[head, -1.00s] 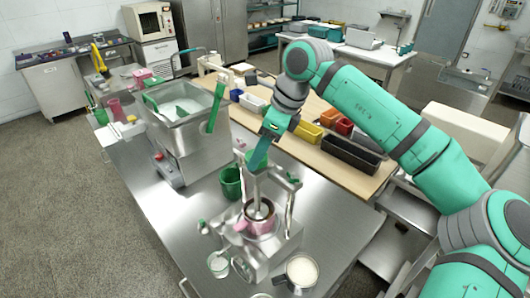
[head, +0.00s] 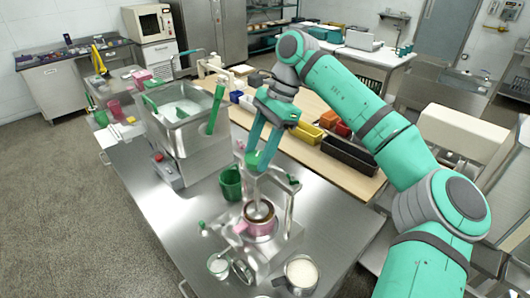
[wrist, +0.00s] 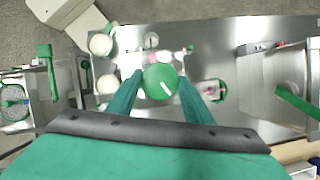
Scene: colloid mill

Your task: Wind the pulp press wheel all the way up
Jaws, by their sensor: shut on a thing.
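The green press wheel (head: 254,161) sits on top of the metal pulp press (head: 285,238). In the wrist view the wheel (wrist: 160,84) is a round green disc with a white stripe. My gripper (head: 258,156) reaches down over the wheel, its two long fingers on opposite sides of the rim; it also shows in the wrist view (wrist: 160,80). It is shut on the wheel. Below, a pink pot (head: 259,226) with brown contents stands in the press, under the press's round plate (head: 260,210). The fingers partly hide the wheel in the head view.
A green cup (head: 230,184) stands behind the press. A glass (head: 218,264) and a metal pot with white contents (head: 301,271) stand near the front. The steel mill (head: 185,130) is at the left, and coloured bins (head: 307,132) at the back right.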

